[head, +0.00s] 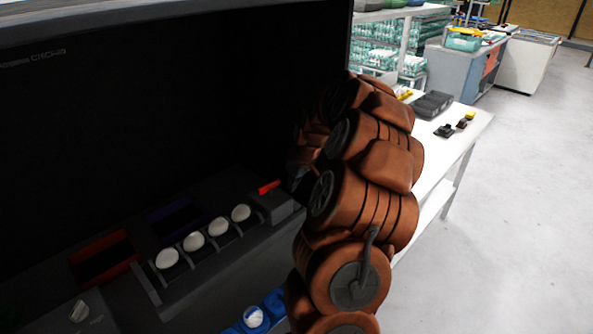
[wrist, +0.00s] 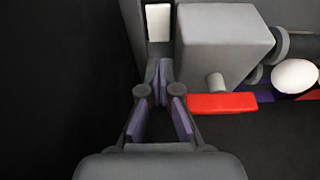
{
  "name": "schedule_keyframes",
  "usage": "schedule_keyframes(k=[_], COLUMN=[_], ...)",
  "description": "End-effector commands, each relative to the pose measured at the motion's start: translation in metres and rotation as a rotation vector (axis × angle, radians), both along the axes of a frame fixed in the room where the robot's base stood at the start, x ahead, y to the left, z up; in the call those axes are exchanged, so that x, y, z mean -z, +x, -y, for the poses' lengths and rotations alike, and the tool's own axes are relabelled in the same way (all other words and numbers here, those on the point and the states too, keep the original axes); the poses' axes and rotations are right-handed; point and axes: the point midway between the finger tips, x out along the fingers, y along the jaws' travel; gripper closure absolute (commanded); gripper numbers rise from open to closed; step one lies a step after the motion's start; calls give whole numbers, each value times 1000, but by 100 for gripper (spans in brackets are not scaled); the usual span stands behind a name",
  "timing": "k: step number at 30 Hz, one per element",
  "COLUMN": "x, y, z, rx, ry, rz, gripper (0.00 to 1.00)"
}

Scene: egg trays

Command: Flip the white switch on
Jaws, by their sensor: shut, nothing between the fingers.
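The white switch (wrist: 158,22) shows in the wrist view as a small white upright rectangle in a dark grey panel, near the top centre. My gripper (wrist: 159,74) is shut and empty, with its fingertips just below the switch in that picture. A small gap seems to lie between them, but I cannot tell their depth or whether they touch. In the head view my gripper is dark and mostly hidden behind my brown arm, and I cannot make out the switch there.
A grey box (wrist: 225,45) with a red bar (wrist: 222,103) stands right of the switch; the bar also shows in the head view (head: 269,187). Several white eggs (head: 241,212) sit in a dark rack. A white table (head: 466,139) stands at right.

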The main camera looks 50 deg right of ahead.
Motion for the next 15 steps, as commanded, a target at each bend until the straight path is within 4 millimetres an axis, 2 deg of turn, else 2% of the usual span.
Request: schedule_keyframes(k=[9, 15], x=[36, 44], y=[6, 7], z=[-1, 0], rx=[-1, -1], ry=[4, 0], rz=[-4, 0], gripper=[100, 100])
